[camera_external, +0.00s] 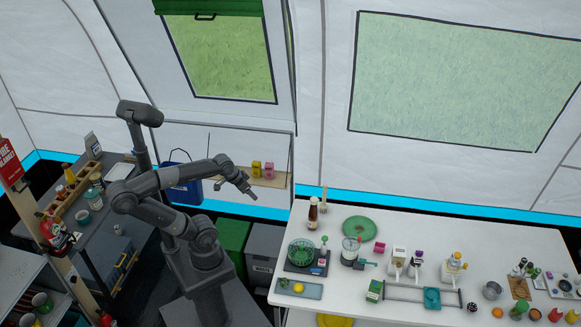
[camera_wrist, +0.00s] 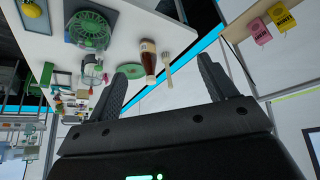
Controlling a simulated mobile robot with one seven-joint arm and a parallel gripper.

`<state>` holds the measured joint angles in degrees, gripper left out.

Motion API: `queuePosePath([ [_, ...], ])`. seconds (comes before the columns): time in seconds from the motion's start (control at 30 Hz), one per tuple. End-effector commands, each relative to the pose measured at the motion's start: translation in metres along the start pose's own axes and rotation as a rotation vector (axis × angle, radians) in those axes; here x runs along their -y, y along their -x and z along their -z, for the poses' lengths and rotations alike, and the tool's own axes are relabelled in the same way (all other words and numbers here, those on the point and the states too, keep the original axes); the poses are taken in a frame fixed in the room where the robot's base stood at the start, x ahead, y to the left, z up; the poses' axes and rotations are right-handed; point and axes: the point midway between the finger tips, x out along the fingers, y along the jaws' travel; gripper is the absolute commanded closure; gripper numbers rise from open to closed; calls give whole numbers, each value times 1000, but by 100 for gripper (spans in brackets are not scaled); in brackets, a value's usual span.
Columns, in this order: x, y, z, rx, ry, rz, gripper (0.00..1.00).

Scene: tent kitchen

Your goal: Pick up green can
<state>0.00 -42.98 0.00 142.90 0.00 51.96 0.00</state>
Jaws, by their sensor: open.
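My gripper (camera_external: 248,192) is open and empty, held in the air left of the white table and in front of the small hanging shelf. In the wrist view its two dark fingers (camera_wrist: 169,67) are spread apart with nothing between them. Green-and-red can-like items (camera_external: 41,301) sit on the metal shelving at the lower left, far from my gripper; I cannot tell which is the green can. No green can is clear in the wrist view.
The white table (camera_external: 330,225) holds a brown bottle (camera_external: 312,214), a green plate (camera_external: 359,228), a green fan-like device (camera_external: 301,252) and several small items. A hanging shelf (camera_external: 275,183) carries yellow and pink boxes. A dark workbench with bottles stands at left.

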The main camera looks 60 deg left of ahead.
Motion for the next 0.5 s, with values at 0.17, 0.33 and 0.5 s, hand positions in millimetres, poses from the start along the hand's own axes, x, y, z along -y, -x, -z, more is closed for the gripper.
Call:
queuePosePath([
  [0.17, 0, 34, 19, -6, 0, 0, 23],
  [0.33, 6, 32, 32, 61, 193, -41, 23],
  [0.5, 16, 18, 48, 133, 477, -112, 23],
])
